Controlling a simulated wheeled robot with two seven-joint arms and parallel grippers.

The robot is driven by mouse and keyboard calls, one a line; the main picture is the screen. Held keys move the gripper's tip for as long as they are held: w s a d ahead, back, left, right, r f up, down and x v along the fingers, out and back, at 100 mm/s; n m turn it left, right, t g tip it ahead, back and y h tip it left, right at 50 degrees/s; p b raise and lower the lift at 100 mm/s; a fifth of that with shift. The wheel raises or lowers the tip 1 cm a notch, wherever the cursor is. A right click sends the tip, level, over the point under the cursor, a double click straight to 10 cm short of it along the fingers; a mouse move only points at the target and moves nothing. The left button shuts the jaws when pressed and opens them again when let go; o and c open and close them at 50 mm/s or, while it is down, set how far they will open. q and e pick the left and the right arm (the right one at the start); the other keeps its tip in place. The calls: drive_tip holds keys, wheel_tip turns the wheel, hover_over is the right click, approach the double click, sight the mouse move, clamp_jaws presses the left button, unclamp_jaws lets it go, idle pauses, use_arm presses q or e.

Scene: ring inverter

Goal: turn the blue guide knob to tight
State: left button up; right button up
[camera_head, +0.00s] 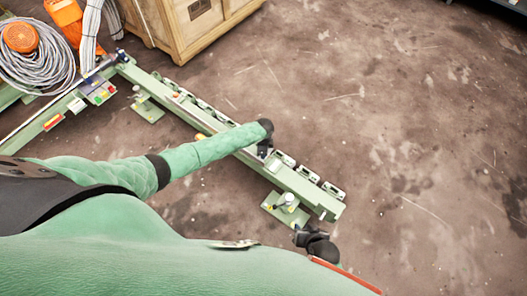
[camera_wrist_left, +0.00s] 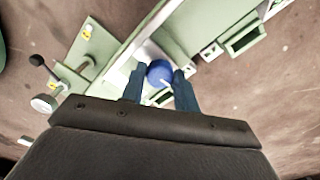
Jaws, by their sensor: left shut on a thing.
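The blue guide knob (camera_wrist_left: 160,71) is a round blue cap with a pale pointer mark, in the middle of the left wrist view. My left gripper (camera_wrist_left: 158,79) has one finger on each side of it and is shut on it. In the head view my left gripper (camera_head: 264,150) is over the green rail (camera_head: 298,186), and the knob is hidden beneath it. My right gripper (camera_head: 316,243) is a dark shape low in the head view, apart from the rail's near end. Its fingers are too unclear to read.
Several green blocks (camera_head: 308,174) line the rail's right side. A foot plate with a lever (camera_head: 286,201) stands near its end. A wooden crate (camera_head: 185,25), a grey cable coil (camera_head: 38,65) and an orange item (camera_head: 66,14) are at upper left. The brown floor at right is clear.

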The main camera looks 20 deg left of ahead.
idle(0.3)
use_arm(q)
drive_tip(key=o, duration=0.7)
wheel_tip(320, 180, up, 6)
drive_tip(key=shift+r, duration=0.9)
use_arm(e)
wheel_tip(320, 180, up, 2)
drive_tip(key=shift+w+r, duration=0.1)
drive_tip(key=shift+w, duration=0.05)
drive_tip(key=shift+d, duration=0.1)
